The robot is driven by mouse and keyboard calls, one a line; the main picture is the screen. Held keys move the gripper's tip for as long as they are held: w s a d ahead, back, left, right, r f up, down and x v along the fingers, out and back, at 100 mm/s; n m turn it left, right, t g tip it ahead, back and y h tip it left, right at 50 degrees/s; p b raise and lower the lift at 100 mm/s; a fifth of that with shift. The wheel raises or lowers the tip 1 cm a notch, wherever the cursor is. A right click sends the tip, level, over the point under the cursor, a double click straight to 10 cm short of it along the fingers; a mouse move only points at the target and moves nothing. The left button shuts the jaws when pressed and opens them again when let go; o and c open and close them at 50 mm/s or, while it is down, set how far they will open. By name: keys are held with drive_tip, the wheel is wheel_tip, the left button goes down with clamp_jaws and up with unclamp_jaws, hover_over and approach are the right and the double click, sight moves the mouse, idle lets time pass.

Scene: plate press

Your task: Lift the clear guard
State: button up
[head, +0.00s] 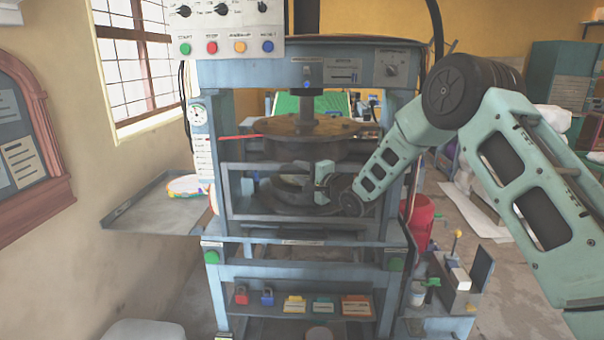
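The clear guard (228,192) appears as a pale grey frame around a see-through pane, across the front of the press opening. It looks lowered, with the round lower platen visible through or behind it. My gripper (322,182) is at the right half of the guard, reached in from the right by my pale green arm. It overlaps the guard in the picture; I cannot tell whether it touches it. The fingers are small and partly hidden by my wrist, so their opening does not show.
The dark upper platen (302,135) hangs above. A control panel (228,28) is at top left, a side tray (150,215) sticks out at left, and a red bin (422,222) stands at right. A shelf with padlocks (267,295) is below.

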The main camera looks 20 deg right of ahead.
clamp_jaws()
wheel_tip(320, 180, up, 18)
drive_tip(key=p, duration=0.9)
drive_tip(key=shift+r, duration=0.25)
drive_tip(key=shift+o, duration=0.3)
unclamp_jaws()
drive_tip(key=b+v, duration=0.4)
drive_tip(key=v, duration=1.3)
drive_tip(key=shift+s, duration=0.25)
drive_tip(key=shift+d, duration=0.1)
